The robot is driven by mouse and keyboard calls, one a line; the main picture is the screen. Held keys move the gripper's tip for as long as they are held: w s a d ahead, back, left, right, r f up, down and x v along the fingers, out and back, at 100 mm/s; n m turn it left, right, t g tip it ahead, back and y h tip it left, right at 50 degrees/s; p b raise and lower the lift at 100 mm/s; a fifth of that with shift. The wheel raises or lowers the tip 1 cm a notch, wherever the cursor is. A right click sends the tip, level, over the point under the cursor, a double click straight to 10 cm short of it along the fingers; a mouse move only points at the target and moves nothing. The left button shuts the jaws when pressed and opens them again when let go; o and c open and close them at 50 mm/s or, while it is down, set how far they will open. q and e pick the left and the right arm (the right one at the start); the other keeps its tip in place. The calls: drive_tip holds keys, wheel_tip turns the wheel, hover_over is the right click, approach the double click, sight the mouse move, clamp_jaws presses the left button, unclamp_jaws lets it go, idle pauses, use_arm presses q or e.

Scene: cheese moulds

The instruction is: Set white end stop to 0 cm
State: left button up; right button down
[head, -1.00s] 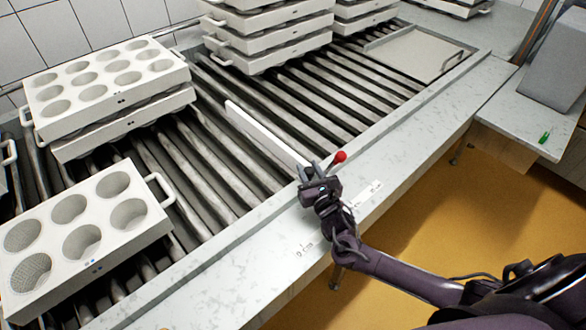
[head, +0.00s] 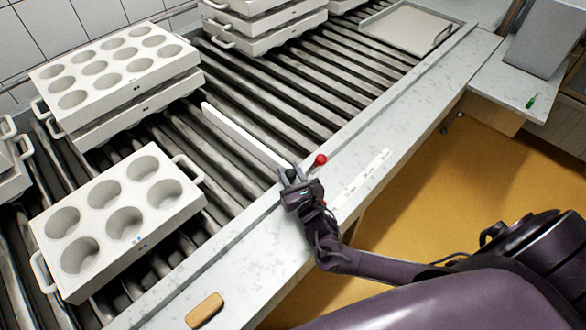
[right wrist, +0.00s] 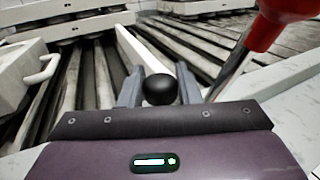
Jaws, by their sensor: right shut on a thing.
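The white end stop (head: 240,135) is a long white bar lying across the rollers, its near end at the front rail. My right gripper (head: 288,176) is at that near end, shut on its black knob (right wrist: 159,89). In the right wrist view the knob sits between the two grey fingers, and the white bar (right wrist: 140,52) runs away behind it. A red knob (head: 320,160) on a thin rod stands just right of the gripper. A white scale strip (head: 375,165) lies on the front ledge to the right; its marks are too small to read, and my arm may hide part. My left gripper is not in view.
A six-hole mould (head: 122,250) lies on the rollers (head: 310,95) left of the stop, with stacked moulds (head: 115,68) behind. Rollers right of the stop are clear up to a flat tray (head: 410,30). A wooden block (head: 204,310) lies on the front ledge.

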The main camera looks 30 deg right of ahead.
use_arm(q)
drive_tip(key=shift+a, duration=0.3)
use_arm(e)
drive_tip(key=shift+s+a+f, duration=0.1)
drive_tip(key=shift+a+f, duration=0.05)
drive_tip(key=shift+a, duration=0.1)
drive_tip(key=c, duration=1.4)
unclamp_jaws()
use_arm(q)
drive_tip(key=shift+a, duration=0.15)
use_arm(e)
drive_tip(key=shift+a, duration=0.1)
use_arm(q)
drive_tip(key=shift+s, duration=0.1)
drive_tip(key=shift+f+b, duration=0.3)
use_arm(e)
drive_tip(key=s, duration=0.8)
